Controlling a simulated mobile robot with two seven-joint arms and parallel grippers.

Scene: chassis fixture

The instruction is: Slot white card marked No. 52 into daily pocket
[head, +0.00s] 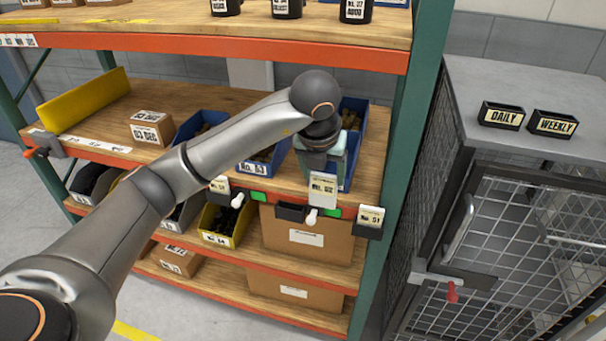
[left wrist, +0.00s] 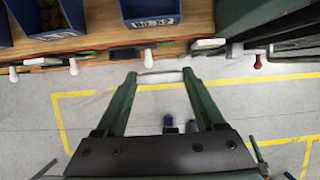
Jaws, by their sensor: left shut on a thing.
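The white card marked No. 52 (head: 322,191) is upright in my left gripper (head: 322,172), in front of the shelf edge. In the left wrist view my left gripper (left wrist: 159,76) has its green fingers closed on the card's thin edge (left wrist: 159,78). The daily pocket (head: 501,117) is a small black open-topped box labelled DAILY on the grey cabinet top, well to the right of the gripper and apart from it. A similar pocket labelled WEEKLY (head: 553,125) stands at its right. My right gripper is not in view.
A black holder without a visible card (head: 290,212) is on the shelf edge. A card marked No. 51 (head: 371,216) sits in another holder to its right. A green rack post (head: 395,170) stands between shelf and cabinet. The cabinet top (head: 530,80) is clear around the pockets.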

